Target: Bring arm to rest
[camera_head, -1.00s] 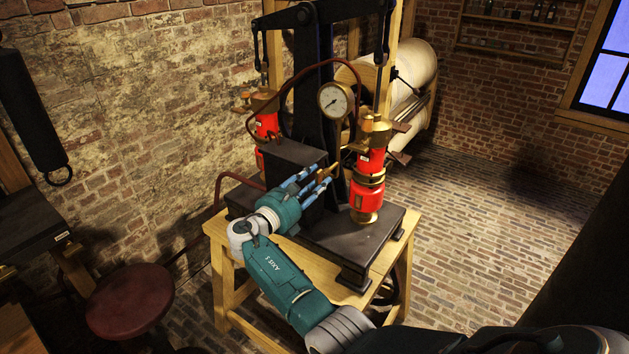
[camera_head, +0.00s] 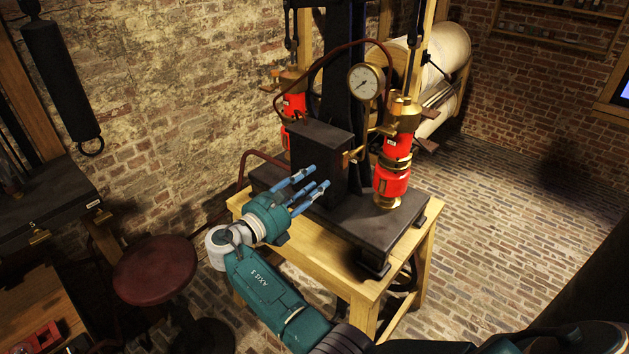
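My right gripper (camera_head: 312,188) is at the end of the teal arm that comes in from the bottom right. Its blue fingers are spread apart with nothing seen between them. It hangs in front of the dark block of the machine, over the near left part of the machine's black base (camera_head: 400,218). Whether the fingers touch the block is hard to tell. My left gripper is not in view.
The machine has two red and brass jars (camera_head: 392,165) (camera_head: 293,104) and a gauge (camera_head: 365,82), on a wooden table (camera_head: 355,285). A round stool (camera_head: 155,270) stands left of it. A dark workbench (camera_head: 40,215) is at the left. Brick floor (camera_head: 510,220) is clear at right.

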